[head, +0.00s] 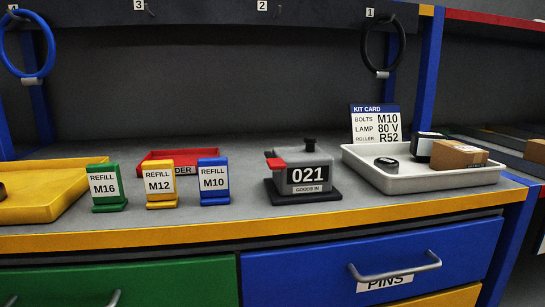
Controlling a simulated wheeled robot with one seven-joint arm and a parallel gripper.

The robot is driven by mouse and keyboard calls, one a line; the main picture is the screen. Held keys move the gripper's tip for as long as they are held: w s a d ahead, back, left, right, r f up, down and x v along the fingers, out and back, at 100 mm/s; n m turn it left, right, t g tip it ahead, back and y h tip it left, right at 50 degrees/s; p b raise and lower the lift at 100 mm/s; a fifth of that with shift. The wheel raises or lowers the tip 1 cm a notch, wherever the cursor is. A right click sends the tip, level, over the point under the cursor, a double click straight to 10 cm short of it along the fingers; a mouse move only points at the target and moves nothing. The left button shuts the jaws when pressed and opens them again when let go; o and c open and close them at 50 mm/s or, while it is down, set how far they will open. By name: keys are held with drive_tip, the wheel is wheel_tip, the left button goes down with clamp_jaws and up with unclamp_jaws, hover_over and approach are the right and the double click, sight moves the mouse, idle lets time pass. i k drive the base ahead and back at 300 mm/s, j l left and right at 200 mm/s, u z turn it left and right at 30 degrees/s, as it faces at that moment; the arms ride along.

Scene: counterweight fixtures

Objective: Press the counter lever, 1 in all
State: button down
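The counter (303,178) is a grey box on a dark base plate, standing on the bench right of centre. Its display reads 021, with a label "GOODS IN" below. A red lever (275,161) sticks out at its upper left side. A black knob (310,145) sits on top at the back. Nothing touches the counter. My gripper is not in the head view.
Green M16, yellow M12 and blue M10 (214,182) refill cards stand left of the counter. A red tray (183,157) lies behind them, a yellow tray (48,196) far left. Right is a white tray (432,185) with boxes. Bench in front of the counter is clear.

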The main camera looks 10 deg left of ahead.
sight(275, 165)
drive_tip(key=k+j+z, duration=0.15)
drive_tip(key=j, duration=0.25)
drive_tip(key=k+j+z, duration=0.15)
drive_tip(key=j, duration=0.25)
drive_tip(key=k+j+z, duration=0.1)
drive_tip(key=j, duration=0.3)
